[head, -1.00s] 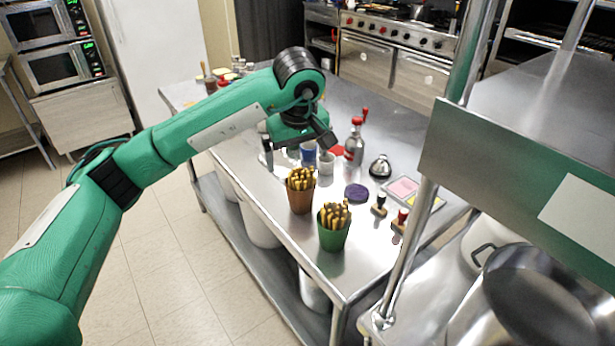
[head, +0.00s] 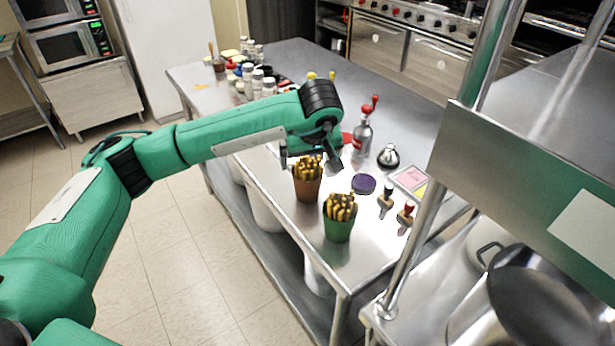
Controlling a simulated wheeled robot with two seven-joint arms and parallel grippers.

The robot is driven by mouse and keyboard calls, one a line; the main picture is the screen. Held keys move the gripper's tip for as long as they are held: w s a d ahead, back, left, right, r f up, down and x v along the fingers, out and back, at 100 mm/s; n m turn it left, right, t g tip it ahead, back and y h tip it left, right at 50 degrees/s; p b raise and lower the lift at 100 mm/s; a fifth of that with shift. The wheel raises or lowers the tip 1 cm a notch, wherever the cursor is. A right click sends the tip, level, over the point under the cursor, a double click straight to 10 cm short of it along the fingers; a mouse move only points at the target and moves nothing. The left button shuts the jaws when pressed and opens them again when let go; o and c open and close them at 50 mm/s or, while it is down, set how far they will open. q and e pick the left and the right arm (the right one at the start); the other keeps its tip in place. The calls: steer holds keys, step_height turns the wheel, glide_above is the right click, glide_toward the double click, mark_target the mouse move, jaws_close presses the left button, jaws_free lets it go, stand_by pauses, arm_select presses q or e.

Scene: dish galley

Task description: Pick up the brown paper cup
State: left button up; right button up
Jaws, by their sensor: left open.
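The brown paper cup (head: 307,190) stands upright on the steel table (head: 262,195), filled with yellow-brown sticks that look like fries. My left gripper (head: 311,160) is open at the top of this cup, with one finger to each side of the sticks in the picture. I cannot tell whether the fingers touch the cup or are level with it. A green cup (head: 338,230) with similar sticks stands in front and to the right of the brown one. My right gripper is not in view.
A purple disc (head: 364,184), a red-topped bottle (head: 362,138), a silver bell-like object (head: 388,155) and wooden-based stampers (head: 386,197) stand to the right. Several jars (head: 257,80) crowd the table's far left. A steel shelf (head: 520,185) rises at the right.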

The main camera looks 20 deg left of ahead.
mark_target(307, 162)
arm_select(q)
steer(key=x, duration=0.4)
steer(key=shift+w+a+r+p, duration=0.1)
steer(key=shift+w+p, duration=0.05)
steer(key=shift+p, duration=0.25)
steer(key=c, duration=1.3)
steer(key=shift+c, duration=0.2)
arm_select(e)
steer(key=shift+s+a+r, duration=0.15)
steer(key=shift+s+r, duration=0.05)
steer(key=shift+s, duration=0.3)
arm_select(q)
steer(key=shift+r, duration=0.15)
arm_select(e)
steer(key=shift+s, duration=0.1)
